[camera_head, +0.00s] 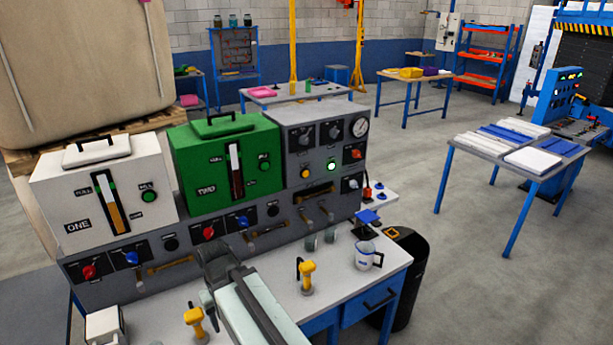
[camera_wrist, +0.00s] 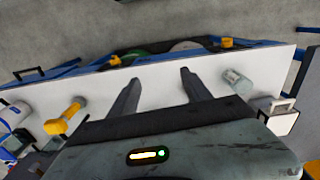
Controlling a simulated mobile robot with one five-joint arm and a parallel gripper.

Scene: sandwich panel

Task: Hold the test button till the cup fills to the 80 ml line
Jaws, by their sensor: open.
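My gripper (camera_head: 209,278) is open over the bench top in front of the panel; its two dark fingers (camera_wrist: 160,78) are spread with nothing between them. A white measuring cup (camera_head: 364,256) with blue marks and a dark handle stands at the bench's right end, apart from my gripper. Its fill level cannot be read. The panel (camera_head: 215,225) bears a black button (camera_head: 170,243), another black button (camera_head: 273,210), red knobs and blue knobs. Which one is the test button cannot be read.
White tank ONE (camera_head: 100,185) and green tank TWO (camera_head: 225,160) stand on the panel beside a grey gauge box (camera_head: 318,145). Yellow-handled tools (camera_head: 307,274) stand on the bench (camera_head: 345,285). A white box (camera_head: 106,325) is at front left. A black bin (camera_head: 408,280) stands right of the bench.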

